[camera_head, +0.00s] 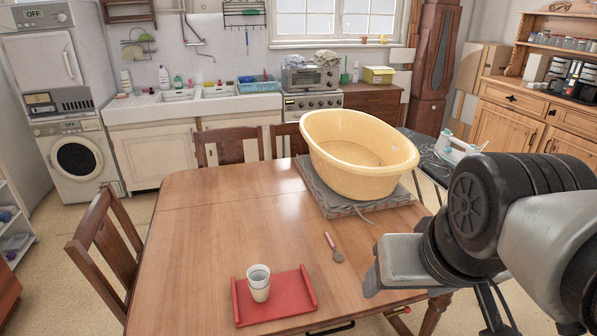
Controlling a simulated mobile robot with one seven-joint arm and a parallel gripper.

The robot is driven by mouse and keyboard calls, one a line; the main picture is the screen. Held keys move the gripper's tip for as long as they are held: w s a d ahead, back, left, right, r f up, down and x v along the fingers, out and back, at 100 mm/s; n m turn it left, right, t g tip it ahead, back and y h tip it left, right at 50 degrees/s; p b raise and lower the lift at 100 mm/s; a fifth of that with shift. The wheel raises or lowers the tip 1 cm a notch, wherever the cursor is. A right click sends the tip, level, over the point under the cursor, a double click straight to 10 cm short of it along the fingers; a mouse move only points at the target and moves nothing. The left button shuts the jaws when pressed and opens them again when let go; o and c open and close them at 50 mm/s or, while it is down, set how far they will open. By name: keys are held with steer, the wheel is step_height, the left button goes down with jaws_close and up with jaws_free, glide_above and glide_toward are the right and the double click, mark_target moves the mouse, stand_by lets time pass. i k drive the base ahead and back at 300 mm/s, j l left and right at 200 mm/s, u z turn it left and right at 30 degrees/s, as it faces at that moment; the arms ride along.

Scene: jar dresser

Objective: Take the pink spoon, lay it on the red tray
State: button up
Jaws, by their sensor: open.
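The pink spoon (333,246) lies on the wooden table right of its middle, with a pink handle and a grey bowl end towards me. The red tray (284,306) lies to its left, near the front edge. A whitish cup (259,284) stands on the tray's left part; the tray's right part is bare. My gripper (376,278) shows as a light grey part at the end of my arm, right of the spoon and apart from it. It is open; its fingertips are not clearly seen, and I see nothing held.
The wooden table (200,235) is clear left of the spoon. A large yellow tub (360,150) sits on a grey folded cloth (318,190) behind the spoon. Wooden chairs (106,245) stand at the left and far sides. An ironing board (428,156) is at the right.

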mark_target(338, 256)
steer(key=z, duration=1.2)
steer(key=u, duration=0.4)
steer(key=i+j+u, duration=0.1)
steer(key=u, duration=0.3)
steer(key=i+u, duration=0.1)
steer(key=u, duration=0.35)
steer(key=k, duration=0.7)
